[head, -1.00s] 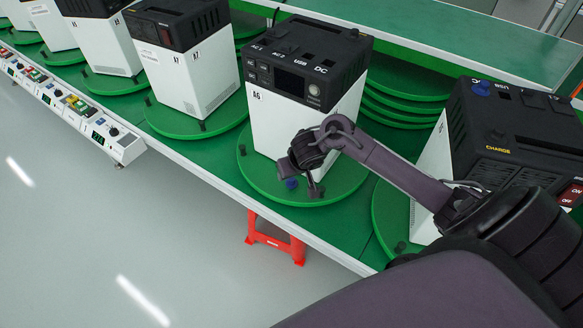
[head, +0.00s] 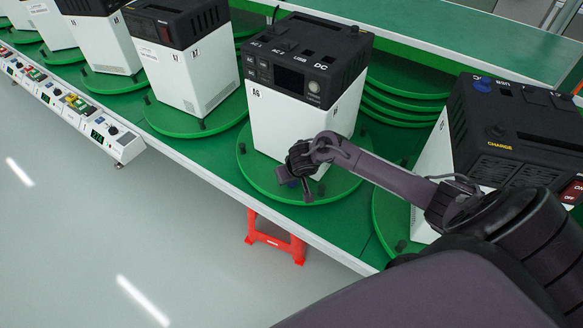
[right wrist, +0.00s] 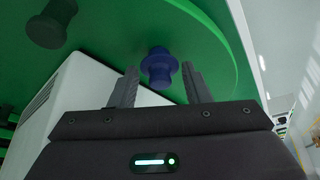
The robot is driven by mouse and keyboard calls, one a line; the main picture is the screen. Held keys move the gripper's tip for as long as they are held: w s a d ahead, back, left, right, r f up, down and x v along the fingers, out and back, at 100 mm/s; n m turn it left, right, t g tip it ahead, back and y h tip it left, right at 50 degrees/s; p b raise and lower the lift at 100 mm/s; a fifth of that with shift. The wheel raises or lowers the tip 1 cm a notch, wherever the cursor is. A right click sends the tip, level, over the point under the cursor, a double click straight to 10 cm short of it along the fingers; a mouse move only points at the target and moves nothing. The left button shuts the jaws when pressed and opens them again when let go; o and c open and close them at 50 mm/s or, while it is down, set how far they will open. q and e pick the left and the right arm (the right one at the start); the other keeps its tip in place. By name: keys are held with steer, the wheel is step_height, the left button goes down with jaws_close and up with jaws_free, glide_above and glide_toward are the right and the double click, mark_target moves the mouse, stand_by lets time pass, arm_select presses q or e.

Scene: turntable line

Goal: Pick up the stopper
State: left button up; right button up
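The blue stopper (right wrist: 159,67) stands on the green turntable (right wrist: 215,45) in the right wrist view. My right gripper (right wrist: 160,72) is open, with one finger on each side of the stopper near the fingertips. A gap shows between each finger and the stopper. In the head view my right gripper (head: 298,184) is low over the front of the turntable (head: 340,190), beside the white and black power unit (head: 280,122), and mostly hides the stopper. My left gripper is out of view.
A dark peg (right wrist: 50,24) stands on the same turntable. The white unit body is close to the gripper in the wrist view. Another power unit (head: 515,135) with a blue knob (head: 482,86) stands at right. A red stool (head: 275,240) is below the table edge.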

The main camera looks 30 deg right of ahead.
steer(key=c, duration=0.6)
steer(key=shift+a+r, duration=0.15)
steer(key=shift+r, duration=0.05)
step_height(320, 180, up, 6)
steer(key=shift+a+r, duration=0.1)
steer(key=shift+r, duration=0.15)
steer(key=s+a, duration=0.3)
steer(key=a, duration=0.6)
steer(key=s+a, duration=0.4)
steer(key=a, duration=0.5)
steer(key=shift+s+b, duration=0.3)
steer(key=shift+b, duration=0.1)
